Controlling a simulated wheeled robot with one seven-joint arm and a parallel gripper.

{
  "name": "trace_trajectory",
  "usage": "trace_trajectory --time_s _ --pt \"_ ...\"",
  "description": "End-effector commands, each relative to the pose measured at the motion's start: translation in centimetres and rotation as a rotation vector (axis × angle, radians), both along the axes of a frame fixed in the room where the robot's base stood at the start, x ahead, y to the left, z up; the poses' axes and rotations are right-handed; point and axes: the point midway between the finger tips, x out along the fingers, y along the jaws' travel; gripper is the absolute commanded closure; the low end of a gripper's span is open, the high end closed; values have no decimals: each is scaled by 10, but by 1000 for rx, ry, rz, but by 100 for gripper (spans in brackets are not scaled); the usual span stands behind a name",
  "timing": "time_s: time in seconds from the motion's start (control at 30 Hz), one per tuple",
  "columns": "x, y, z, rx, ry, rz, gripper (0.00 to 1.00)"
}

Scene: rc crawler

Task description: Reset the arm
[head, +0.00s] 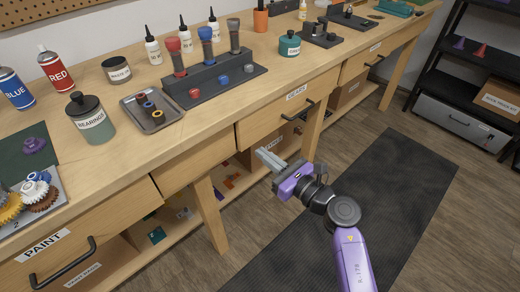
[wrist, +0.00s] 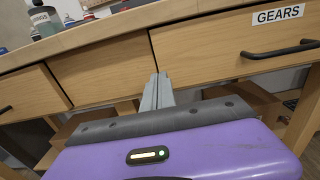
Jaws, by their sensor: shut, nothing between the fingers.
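My gripper (head: 268,158) is purple with grey fingers. The fingers are shut and empty. In the wrist view the shut fingers (wrist: 157,92) point at the bench front, near the right end of a plain drawer front (wrist: 100,68). The GEARS drawer (wrist: 225,50) is to their right and closed. I cannot tell the exact gap between fingertips and bench.
The bench top (head: 225,105) holds a grey tray (head: 152,108), a BEARINGS jar (head: 90,118), spray cans and bottles. The PAINT drawer (head: 70,240) has a black handle. A dark mat (head: 380,190) covers open floor. A black shelf (head: 480,60) stands at the right.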

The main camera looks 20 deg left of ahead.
Motion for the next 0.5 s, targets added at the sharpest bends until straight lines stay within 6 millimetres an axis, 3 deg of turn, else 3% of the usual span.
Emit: trace_trajectory --time_s 0.3,0.5 --pt "-24 -44 0 1 2 -4 100" --pt "-33 -60 0 0 0 -2 100"
